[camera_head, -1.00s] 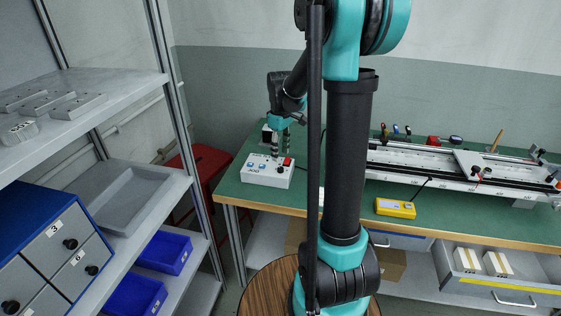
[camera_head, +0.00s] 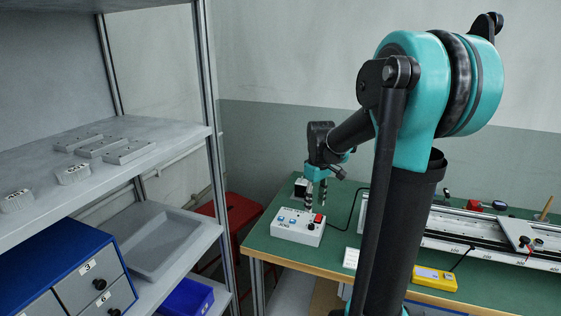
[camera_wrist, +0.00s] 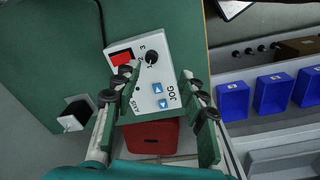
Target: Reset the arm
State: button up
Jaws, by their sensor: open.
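My gripper (camera_head: 316,192) hangs over the back left part of the green table, above a white control box (camera_head: 298,227). The box has blue buttons, a red switch and a black knob. In the wrist view my gripper (camera_wrist: 160,98) is open, its fingers spread apart with nothing between them, and the control box (camera_wrist: 146,100) shows beyond and between them. I cannot tell from these frames how far the fingertips are above the box. My arm reaches from the right of the head view down to the gripper.
A grey shelf unit (camera_head: 140,135) stands at the left, with grey blocks, a grey tray (camera_head: 165,240) and a blue drawer cabinet (camera_head: 60,270). A red stool (camera_head: 240,212) is beside the table. A white rail gantry (camera_head: 480,243) and a yellow meter (camera_head: 435,278) lie on the table at the right.

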jog(key=s+f+m+t, duration=0.1)
jog(key=s+f+m, duration=0.2)
jog(key=s, duration=0.6)
jog(key=s+f+m+t, duration=0.2)
jog(key=s+f+m, duration=0.2)
jog(key=s+f, duration=0.3)
jog(key=s, duration=0.3)
jog(key=shift+f+t, duration=0.3)
jog(key=shift+c, duration=1)
